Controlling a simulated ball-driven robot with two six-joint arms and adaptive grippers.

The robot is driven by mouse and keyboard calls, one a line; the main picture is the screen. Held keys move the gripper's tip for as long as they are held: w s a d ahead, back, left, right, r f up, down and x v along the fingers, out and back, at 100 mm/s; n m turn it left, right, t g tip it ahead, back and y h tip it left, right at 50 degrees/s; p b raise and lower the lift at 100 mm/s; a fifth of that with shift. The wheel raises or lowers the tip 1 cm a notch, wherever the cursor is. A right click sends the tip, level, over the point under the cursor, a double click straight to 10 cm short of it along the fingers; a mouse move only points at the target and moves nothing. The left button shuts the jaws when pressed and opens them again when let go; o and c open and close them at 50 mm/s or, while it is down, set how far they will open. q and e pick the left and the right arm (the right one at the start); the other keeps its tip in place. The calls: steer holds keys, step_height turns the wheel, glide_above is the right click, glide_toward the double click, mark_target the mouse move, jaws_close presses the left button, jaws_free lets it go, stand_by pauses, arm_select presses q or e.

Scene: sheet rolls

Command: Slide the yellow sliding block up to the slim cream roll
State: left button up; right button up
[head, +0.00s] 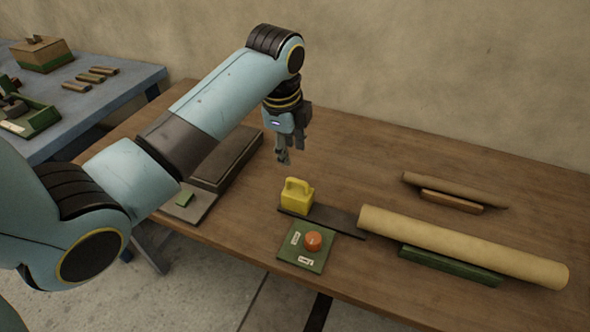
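The yellow sliding block (297,197), with a handle on top, stands at the left end of a dark flat rail (335,218). A long cream roll (465,246) lies on a green support (450,264) at the right. Its left end is by the rail's right end, with a stretch of rail between it and the block. My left gripper (291,149) hangs above the table, behind and above the block, not touching it. Its fingers look apart with nothing between them. My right gripper is not in view.
A green plate with an orange button (313,241) sits in front of the rail. A thinner brown roll (455,190) lies behind the cream roll. A dark long box (228,160) lies at the left. The table's middle back is clear.

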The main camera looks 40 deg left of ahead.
mark_target(294, 179)
arm_select(q)
steer(key=f, duration=0.3)
steer(key=w+f, duration=0.1)
steer(key=f, duration=0.5)
steer(key=shift+w+a+f, duration=0.2)
steer(key=shift+w+f, duration=0.1)
steer(key=shift+f, duration=0.1)
jaws_close()
